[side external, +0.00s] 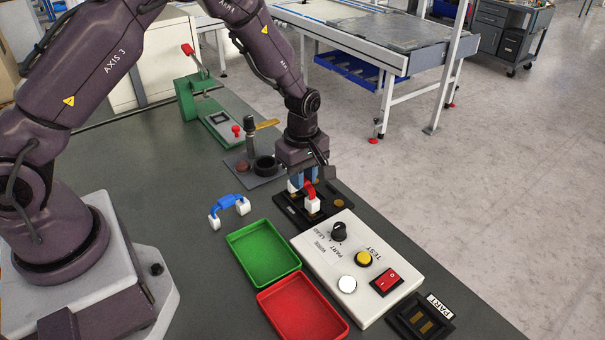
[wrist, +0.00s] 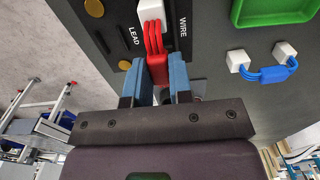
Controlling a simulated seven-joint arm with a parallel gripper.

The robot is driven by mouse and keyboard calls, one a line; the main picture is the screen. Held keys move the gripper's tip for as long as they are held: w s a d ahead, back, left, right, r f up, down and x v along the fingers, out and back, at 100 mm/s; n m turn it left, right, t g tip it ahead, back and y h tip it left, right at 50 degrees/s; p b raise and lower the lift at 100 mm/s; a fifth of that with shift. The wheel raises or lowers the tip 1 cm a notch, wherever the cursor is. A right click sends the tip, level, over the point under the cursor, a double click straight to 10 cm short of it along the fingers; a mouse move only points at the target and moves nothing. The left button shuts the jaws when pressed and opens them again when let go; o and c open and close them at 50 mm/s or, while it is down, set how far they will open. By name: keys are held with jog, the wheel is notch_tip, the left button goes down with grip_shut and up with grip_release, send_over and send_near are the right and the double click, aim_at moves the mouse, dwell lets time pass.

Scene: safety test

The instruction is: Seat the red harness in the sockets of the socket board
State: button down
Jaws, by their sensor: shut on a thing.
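The red harness (side external: 310,188) has red wires between white plugs (side external: 313,205). My gripper (side external: 304,178) is shut on its red wire part, with blue fingers on either side; the wrist view also shows the red wires (wrist: 155,40) and one white plug (wrist: 150,10). The black socket board (side external: 285,207) is directly below, with gold round spots and the words LEAD and WIRE in the wrist view (wrist: 112,40). The plugs are at the board, but I cannot tell whether they are in the sockets or just above. The far plug is partly hidden by my fingers.
A blue harness (side external: 228,202) with white plugs lies on the table to the left. A green tray (side external: 240,240), a red tray (side external: 290,315) and a white test box (side external: 320,262) stand in front. A black PART fixture (side external: 420,318) is at right. A dark post fixture (side external: 250,160) is behind.

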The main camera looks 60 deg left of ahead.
jog(key=shift+f, duration=0.7)
dwell(0.7)
jog(key=c, duration=0.5)
grip_release()
jog(key=shift+c, duration=0.2)
jog(key=shift+r, duration=0.1)
jog(key=shift+r, duration=3.4)
